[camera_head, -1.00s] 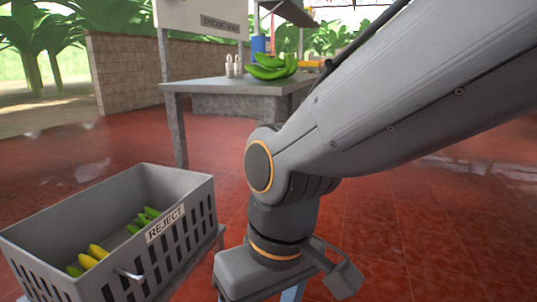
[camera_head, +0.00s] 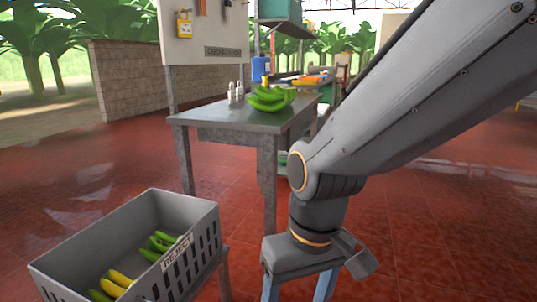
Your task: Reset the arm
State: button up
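My arm reaches in from the upper right and bends down at its elbow-like joint. My gripper (camera_head: 298,288) hangs at its lower end, pointing down, near the bottom of the view. Its two light blue fingers stand well apart, with only red floor showing between them. The lowest part of the fingertips is cut off by the frame edge. The gripper is to the right of the grey reject crate (camera_head: 205,225) and in front of the metal table, apart from both as far as shows.
The crate stands on a support at lower left and holds several green and yellow bananas (camera_head: 119,278). The metal table (camera_head: 215,112) bears green bananas (camera_head: 268,98) and small white bottles (camera_head: 236,92). A signboard (camera_head: 205,30) stands behind it. Red tiled floor (camera_head: 430,230) is open at right.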

jog(key=s+d+r+m+p, duration=0.1)
jog(key=d+r+m+p, duration=0.1)
jog(key=d+r+p, duration=0.5)
jog(key=s+d+r+m+h+p, duration=0.1)
jog(key=d+r+m+p, duration=0.1)
jog(key=d+r+p, duration=0.5)
notch_tip(320, 180, up, 4)
jog(key=p, duration=0.8)
jog(key=shift+r+p, duration=0.15)
jog(key=shift+p, duration=0.25)
jog(key=shift+o, duration=0.4)
jog(key=shift+d+r, duration=0.15)
jog(key=shift+d, duration=0.2)
